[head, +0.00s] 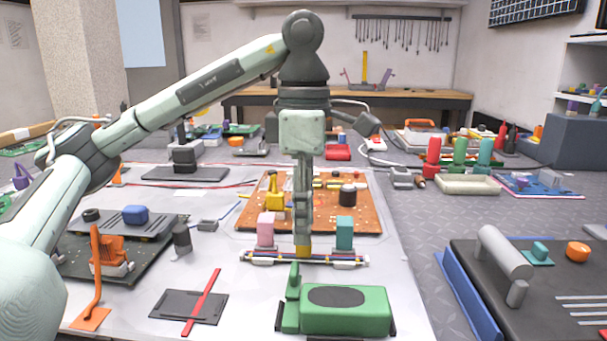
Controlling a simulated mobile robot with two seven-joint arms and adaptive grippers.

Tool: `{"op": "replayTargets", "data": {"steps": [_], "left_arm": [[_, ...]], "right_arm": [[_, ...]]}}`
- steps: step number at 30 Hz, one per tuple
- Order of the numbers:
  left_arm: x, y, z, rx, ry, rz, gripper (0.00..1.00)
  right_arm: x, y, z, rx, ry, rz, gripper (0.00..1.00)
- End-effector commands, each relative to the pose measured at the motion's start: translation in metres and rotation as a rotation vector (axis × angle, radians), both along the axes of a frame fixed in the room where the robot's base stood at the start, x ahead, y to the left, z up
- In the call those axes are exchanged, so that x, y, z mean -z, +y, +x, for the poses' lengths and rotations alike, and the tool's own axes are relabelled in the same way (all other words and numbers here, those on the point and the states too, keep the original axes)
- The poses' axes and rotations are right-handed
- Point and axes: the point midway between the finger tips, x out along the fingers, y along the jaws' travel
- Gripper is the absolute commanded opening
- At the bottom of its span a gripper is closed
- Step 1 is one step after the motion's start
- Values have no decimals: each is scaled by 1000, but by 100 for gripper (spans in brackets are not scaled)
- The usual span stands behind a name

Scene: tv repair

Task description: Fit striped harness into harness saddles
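The striped harness (320,262) is a thin, many-coloured bar lying left to right in front of the orange circuit board. A pink block (265,232) stands at its left part and a teal block (344,233) at its right part, each with a pale base at the harness. I cannot tell whether the harness is seated in these bases. My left gripper (303,246) points straight down between the two blocks, its tip at a yellow piece in the middle of the harness. Its fingers show edge-on, so their gap is hidden. My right gripper is out of view.
A green box-shaped tool (343,309) lies just in front of the harness. The orange board (362,212) with a yellow clamp (274,195) and a black knob (347,195) is behind. A dark plate with a red strip (205,300) lies front left. A black case (530,290) is at right.

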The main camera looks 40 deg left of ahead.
Motion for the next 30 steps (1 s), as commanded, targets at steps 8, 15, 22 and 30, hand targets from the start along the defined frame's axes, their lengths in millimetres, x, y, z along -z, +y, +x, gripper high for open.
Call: {"op": "replayTargets", "data": {"steps": [8,15,22,30], "left_arm": [[-44,0,0,-2,-6,0,38],[-67,0,0,-1,-2,0,38],[-74,0,0,-1,0,-1,38],[-74,0,0,-1,1,-1,38]], "right_arm": [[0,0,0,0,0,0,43],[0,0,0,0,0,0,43],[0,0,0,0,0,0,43],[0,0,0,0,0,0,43]]}}
